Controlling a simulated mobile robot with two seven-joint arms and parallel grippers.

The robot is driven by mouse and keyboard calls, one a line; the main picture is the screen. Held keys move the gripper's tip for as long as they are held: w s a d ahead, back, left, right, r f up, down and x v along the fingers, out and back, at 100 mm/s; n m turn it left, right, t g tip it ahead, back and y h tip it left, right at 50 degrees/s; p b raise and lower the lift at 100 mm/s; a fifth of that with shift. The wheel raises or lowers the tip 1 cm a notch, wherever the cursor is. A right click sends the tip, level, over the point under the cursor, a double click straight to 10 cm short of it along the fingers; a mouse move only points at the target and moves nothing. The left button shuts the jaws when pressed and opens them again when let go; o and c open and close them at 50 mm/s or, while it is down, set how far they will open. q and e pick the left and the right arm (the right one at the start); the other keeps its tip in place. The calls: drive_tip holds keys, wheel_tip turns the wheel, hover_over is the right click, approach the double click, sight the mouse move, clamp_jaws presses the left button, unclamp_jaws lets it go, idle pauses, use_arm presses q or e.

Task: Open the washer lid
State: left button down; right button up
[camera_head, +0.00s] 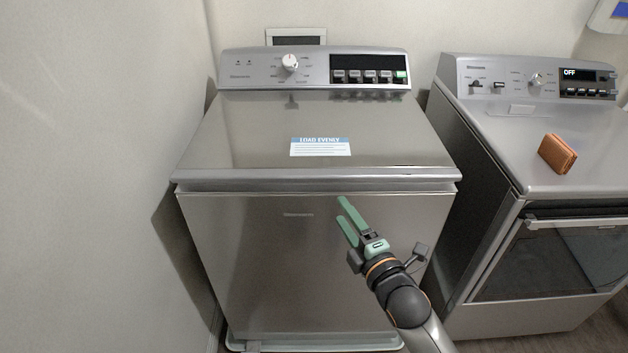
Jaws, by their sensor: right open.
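The top-load washer (270,260) stands in front of me, a steel-grey box with a control panel at its back. Its lid (240,140) is shut and lies flat, with a "LOAD EVENLY" label (320,147) on it. The lid's front edge (320,180) runs across the full width, above the front panel. My right gripper (341,210) has green fingers and is open and empty. It is in front of the washer, below the lid's front edge in the picture, and appears apart from it. My left gripper is not in view.
A dryer (480,140) stands to the right, its display showing "OFF", with a brown wallet (557,153) on top. A narrow gap separates the machines. A pale wall (90,180) is close on the left. The space above the washer lid is clear.

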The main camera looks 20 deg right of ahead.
sight(320, 180)
drive_tip(key=w, duration=0.4)
drive_tip(key=w+a, duration=0.1)
drive_tip(key=w, duration=0.6)
drive_tip(key=shift+w+a, duration=0.2)
drive_tip(key=shift+w, duration=0.15)
clamp_jaws()
idle(1.0)
